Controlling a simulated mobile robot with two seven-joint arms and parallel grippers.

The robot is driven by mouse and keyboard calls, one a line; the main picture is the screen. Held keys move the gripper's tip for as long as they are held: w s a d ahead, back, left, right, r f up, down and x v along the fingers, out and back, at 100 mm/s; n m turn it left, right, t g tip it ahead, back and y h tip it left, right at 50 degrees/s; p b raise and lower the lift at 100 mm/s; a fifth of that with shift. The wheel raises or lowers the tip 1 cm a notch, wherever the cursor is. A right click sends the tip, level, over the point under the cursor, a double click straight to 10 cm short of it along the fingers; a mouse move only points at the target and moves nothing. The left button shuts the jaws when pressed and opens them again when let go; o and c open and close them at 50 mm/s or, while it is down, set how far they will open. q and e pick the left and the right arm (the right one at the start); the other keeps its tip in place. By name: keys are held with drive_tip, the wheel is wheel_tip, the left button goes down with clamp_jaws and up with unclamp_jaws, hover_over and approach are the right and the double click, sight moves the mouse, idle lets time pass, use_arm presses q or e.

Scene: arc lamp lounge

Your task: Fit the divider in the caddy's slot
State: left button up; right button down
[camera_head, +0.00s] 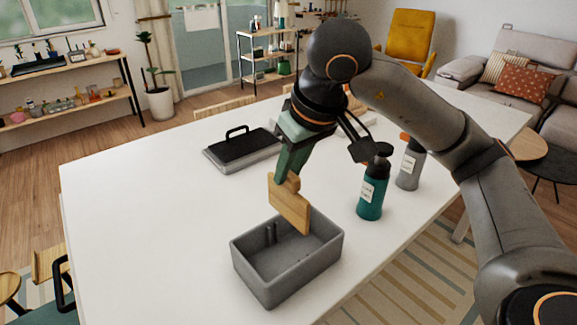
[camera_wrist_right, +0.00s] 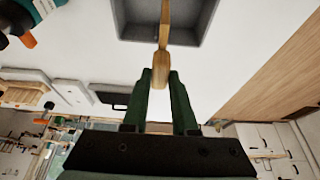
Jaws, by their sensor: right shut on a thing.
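The wooden divider (camera_head: 289,207) is a flat pale board with a small grip tab on top. My right gripper (camera_head: 288,178) is shut on that tab and holds the board upright, slightly tilted, over the back edge of the caddy. The grey caddy (camera_head: 250,268) is an open box near the table's front edge, with small slot ribs on its inner wall. The right wrist view shows the divider (camera_wrist_right: 164,40) edge-on between the green fingers (camera_wrist_right: 160,85), with the caddy (camera_wrist_right: 205,22) beyond. I cannot tell whether the board's lower edge touches the caddy. My left gripper is not in view.
A teal pump bottle (camera_head: 371,190) and a grey bottle (camera_head: 409,165) stand right of the caddy. A grey tray with a black handled lid (camera_head: 242,149) lies toward the back left. The white table (camera_head: 130,210) is clear on the left.

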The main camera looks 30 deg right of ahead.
sight(291, 192)
drive_tip(key=shift+f, duration=0.1)
idle(0.4)
wheel_tip(291, 192, down, 4)
drive_tip(key=b, duration=0.4)
drive_tip(key=shift+f+b, duration=0.3)
drive_tip(key=shift+f, duration=0.35)
drive_tip(key=shift+f+b, duration=0.15)
drive_tip(key=shift+b, duration=0.2)
idle(0.3)
idle(0.8)
